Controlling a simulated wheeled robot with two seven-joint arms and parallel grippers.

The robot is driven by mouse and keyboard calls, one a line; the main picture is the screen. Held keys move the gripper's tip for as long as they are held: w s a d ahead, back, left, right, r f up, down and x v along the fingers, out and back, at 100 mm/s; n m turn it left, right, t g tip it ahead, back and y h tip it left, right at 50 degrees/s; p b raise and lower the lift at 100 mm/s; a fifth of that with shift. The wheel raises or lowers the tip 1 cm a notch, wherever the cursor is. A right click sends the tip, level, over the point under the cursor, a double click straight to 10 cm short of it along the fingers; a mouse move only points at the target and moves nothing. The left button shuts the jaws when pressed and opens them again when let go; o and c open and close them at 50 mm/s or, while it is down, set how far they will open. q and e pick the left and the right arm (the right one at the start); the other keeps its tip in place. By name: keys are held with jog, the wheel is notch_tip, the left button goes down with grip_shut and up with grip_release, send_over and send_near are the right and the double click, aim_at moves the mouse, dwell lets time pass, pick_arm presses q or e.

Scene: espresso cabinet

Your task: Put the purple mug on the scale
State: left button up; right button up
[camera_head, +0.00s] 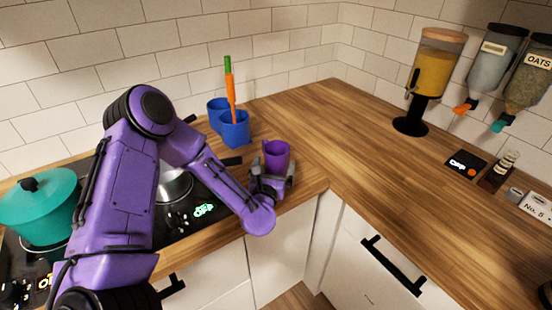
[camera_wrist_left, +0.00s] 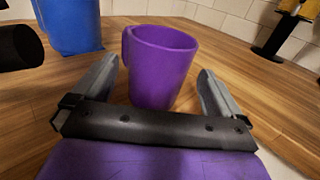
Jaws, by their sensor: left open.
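The purple mug (camera_head: 276,156) stands upright on the wooden counter, near the inner corner of its front edge. It also shows in the left wrist view (camera_wrist_left: 160,65), its handle toward the upper left. My left gripper (camera_head: 271,176) is open at the mug. In the left wrist view its two fingers (camera_wrist_left: 158,72) are on either side of the mug, with small gaps showing. A small flat black device (camera_head: 466,163) with a lit display and an orange knob, apparently the scale, lies on the right counter with nothing on it. My right gripper is not seen.
Blue containers (camera_head: 235,130), one holding an orange and green utensil, stand behind the mug. A teal pot (camera_head: 40,205) is on the left. A yellow-filled dispenser (camera_head: 436,68) stands behind the black device. The counter between mug and device is clear.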

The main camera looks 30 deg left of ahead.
aim_at(279, 147)
pick_arm(q)
jog(key=w+p, duration=0.1)
jog(key=w+a+r+p, duration=0.1)
jog(key=shift+w+a+r, duration=0.1)
jog(key=shift+w+r, duration=0.15)
jog(key=shift+w, duration=0.05)
jog(key=shift+w+a+f+p, duration=0.2)
jog(key=shift+w+a+p, duration=0.05)
jog(key=shift+w, duration=0.4)
jog(key=shift+w+a+f+p, duration=0.15)
jog(key=shift+w+a+p, duration=0.05)
jog(key=shift+w, duration=0.4)
jog(key=shift+r, duration=0.1)
jog(key=c, duration=1.2)
